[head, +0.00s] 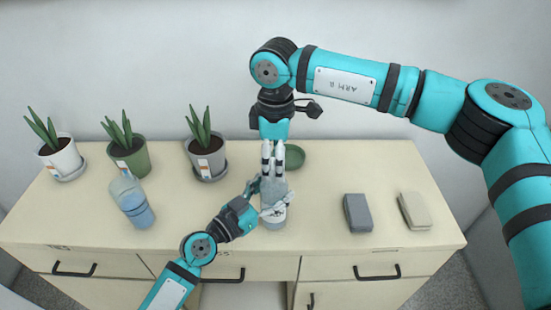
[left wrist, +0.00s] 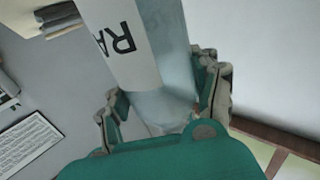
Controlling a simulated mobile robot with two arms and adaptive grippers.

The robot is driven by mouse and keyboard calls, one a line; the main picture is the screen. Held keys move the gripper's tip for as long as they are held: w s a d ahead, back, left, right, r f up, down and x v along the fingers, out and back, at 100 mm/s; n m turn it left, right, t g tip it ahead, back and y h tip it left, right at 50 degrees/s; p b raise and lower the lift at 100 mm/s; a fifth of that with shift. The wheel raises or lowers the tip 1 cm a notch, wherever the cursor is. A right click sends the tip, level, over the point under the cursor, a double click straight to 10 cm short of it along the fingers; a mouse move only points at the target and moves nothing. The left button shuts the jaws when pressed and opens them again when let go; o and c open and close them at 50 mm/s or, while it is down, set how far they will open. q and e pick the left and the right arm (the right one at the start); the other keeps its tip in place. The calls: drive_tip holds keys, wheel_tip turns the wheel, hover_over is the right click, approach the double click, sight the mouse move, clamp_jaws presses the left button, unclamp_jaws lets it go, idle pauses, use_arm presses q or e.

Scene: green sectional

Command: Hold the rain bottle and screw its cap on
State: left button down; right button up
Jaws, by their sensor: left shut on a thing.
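The rain bottle (head: 274,218) stands on the cabinet top near its front edge, right of my left arm. In the left wrist view it is a pale cylinder (left wrist: 165,105) with a white label reading "RA", between the two fingers. My left gripper (head: 267,198) is shut around the bottle. My right gripper (head: 273,168) points straight down over the bottle, its pale fingers close together at the bottle's top. Whether they hold the cap is too small to tell; I cannot make out the cap separately.
Potted plants in white (head: 62,158), green (head: 130,158) and grey (head: 207,160) pots line the back left. A green dish (head: 294,157) sits behind my right gripper. Grey (head: 357,212) and beige (head: 414,211) blocks lie at right.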

drive_tip(key=shift+r, duration=2.25)
drive_tip(key=shift+c, duration=0.3)
